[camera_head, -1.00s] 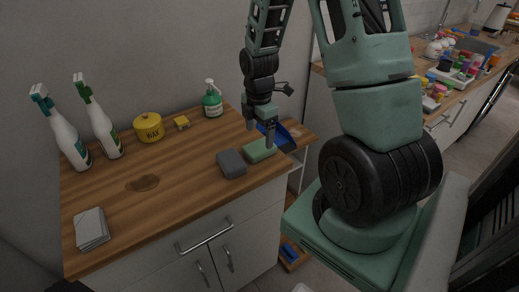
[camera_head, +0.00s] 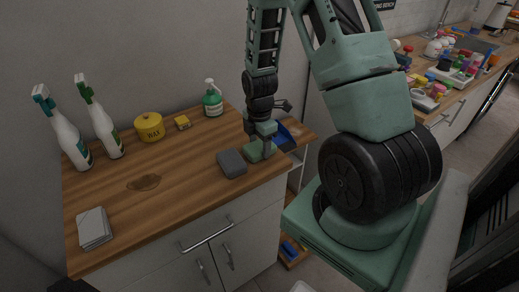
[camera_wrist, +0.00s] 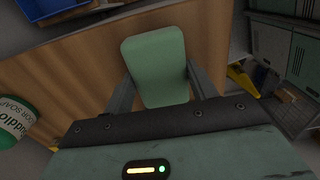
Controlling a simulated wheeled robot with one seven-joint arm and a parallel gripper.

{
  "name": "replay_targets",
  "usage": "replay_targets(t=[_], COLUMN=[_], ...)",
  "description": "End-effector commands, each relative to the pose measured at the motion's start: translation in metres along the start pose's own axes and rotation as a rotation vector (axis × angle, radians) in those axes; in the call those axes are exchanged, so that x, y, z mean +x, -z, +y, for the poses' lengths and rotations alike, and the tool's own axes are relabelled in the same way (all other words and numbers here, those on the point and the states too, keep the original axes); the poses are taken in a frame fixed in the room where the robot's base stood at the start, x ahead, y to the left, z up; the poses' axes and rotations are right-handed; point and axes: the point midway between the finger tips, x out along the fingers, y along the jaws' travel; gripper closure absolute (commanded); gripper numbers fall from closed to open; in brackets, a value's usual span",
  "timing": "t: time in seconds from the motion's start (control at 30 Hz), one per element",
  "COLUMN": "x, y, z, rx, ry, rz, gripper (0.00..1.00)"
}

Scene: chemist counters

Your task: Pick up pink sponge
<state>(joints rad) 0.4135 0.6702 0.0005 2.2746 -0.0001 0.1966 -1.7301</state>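I see no pink sponge in either view. A green sponge (camera_head: 256,152) lies near the right front corner of the wooden counter. In the wrist view the green sponge (camera_wrist: 155,60) lies between my two fingers. My gripper (camera_head: 261,147) points down at the green sponge, with one finger on each side of it. The fingers look open; whether they touch its sides I cannot tell. My gripper hides part of the sponge in the head view. A dark grey sponge (camera_head: 231,163) lies just left of it, and a small yellow sponge (camera_head: 182,122) lies at the back.
A blue dustpan-like item (camera_head: 285,137) is close behind my gripper. Folded grey cloths (camera_head: 94,229) lie front left. The counter's middle is clear, except for a brown stain (camera_head: 144,182).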

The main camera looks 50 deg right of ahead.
Motion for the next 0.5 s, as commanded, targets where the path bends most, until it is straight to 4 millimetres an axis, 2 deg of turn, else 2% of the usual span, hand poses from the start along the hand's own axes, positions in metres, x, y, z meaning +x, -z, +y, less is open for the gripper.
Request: replay_targets(t=[0.07, 0.3, 0.5], x=[0.000, -0.002, -0.018], y=[0.000, 0.000, 0.000], z=[0.000, 0.000, 0.001], rx=[0.000, 0.000, 0.001], ry=[0.000, -0.001, -0.003], rz=[0.000, 0.000, 0.000], gripper=[0.68, 0.68, 0.68])
